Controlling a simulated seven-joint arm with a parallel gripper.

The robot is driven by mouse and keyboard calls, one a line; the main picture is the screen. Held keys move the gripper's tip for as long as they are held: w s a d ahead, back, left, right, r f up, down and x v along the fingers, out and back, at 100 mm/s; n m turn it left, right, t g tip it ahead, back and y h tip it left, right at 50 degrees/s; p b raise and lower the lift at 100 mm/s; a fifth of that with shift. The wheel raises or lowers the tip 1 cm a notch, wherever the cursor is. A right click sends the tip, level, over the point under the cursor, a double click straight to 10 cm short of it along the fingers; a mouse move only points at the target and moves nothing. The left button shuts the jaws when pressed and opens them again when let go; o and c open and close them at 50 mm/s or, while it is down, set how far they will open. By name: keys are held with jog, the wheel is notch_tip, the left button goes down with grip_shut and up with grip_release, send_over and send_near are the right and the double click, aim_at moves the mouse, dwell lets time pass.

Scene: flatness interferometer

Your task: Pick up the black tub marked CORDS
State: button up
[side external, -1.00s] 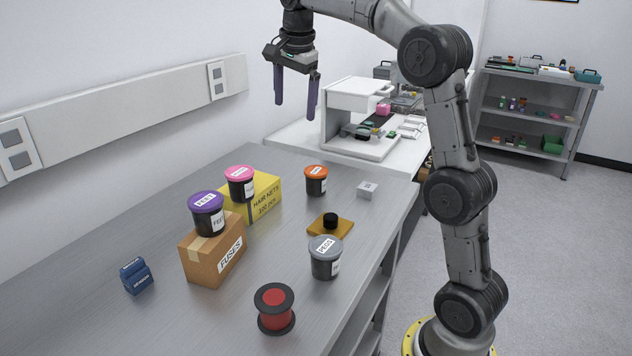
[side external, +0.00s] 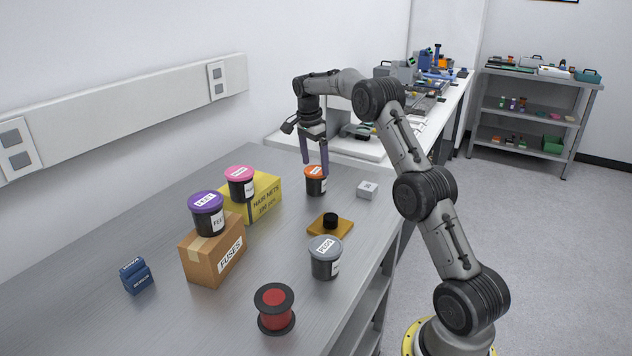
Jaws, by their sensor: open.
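Several black tubs with coloured lids stand on and above the metal bench. The orange-lidded tub (side external: 316,185) stands on the bench top towards the back; its label is too small to read. The pink-lidded tub (side external: 241,188) sits on the yellow box, its label also unreadable. The purple-lidded tub (side external: 208,222) appears to read FEET, and the grey-lidded tub (side external: 326,264) PEGS. I cannot read CORDS on any of them. My gripper (side external: 315,166) is open and empty, pointing down, its purple fingertips at the orange lid's height in the picture; contact cannot be told.
The yellow HAIR NETS box (side external: 264,198) and the brown FUSES box (side external: 228,259) stand left of the orange-lidded tub. A small grey cube (side external: 367,190), an amber block with a black knob (side external: 330,224), a red spool (side external: 274,310) and a blue item (side external: 136,276) lie apart.

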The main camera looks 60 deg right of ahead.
aim_at(317, 180)
jog(key=f, duration=0.7)
jog(key=shift+s+d+f, duration=0.1)
jog(key=shift+s+d, duration=0.05)
jog(key=shift+d, duration=0.2)
jog(key=c, duration=0.9)
jog(key=shift+c, duration=0.7)
jog(key=shift+r, duration=0.2)
